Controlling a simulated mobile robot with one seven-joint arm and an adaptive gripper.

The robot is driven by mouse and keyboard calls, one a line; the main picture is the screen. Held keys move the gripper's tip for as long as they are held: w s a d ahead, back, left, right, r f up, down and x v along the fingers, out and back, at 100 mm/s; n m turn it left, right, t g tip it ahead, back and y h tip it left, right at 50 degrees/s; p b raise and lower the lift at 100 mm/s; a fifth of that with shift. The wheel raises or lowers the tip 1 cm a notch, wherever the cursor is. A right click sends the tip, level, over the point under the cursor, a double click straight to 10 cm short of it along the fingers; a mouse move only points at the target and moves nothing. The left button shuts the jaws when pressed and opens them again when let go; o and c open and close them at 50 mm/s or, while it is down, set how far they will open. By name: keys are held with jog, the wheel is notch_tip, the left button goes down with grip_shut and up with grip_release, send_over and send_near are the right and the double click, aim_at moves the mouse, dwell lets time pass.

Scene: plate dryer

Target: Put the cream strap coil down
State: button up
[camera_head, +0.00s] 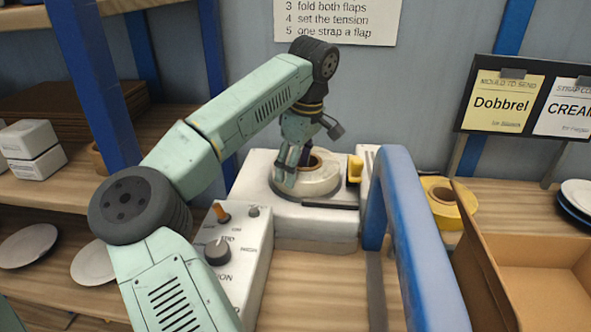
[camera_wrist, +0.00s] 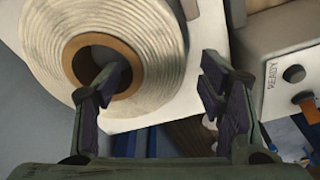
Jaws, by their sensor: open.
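The cream strap coil (camera_head: 322,181) lies flat on top of the white strapping machine (camera_head: 258,184). In the wrist view the cream coil (camera_wrist: 163,45) shows its wound face and brown core. My gripper (camera_head: 290,172) is at the coil's left side in the head view. In the wrist view my gripper (camera_wrist: 163,88) is open, with one finger over the core's hole and the other beyond the outer edge. The coil's rim lies between the fingers. I cannot tell whether either finger touches it. The arm hides part of the coil in the head view.
A blue frame (camera_head: 400,200) stands right of the machine. A yellow coil (camera_head: 441,196) and an open cardboard box (camera_head: 535,265) are further right. A control panel (camera_head: 225,262) with knobs stands in front. Shelves with plates (camera_head: 28,245) and white boxes (camera_head: 30,150) are at left.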

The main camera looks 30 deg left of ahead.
notch_tip(320, 180, up, 11)
jog(key=d+b, duration=0.1)
jog(key=shift+d, duration=0.3)
jog(key=shift+c, duration=0.5)
dwell(0.6)
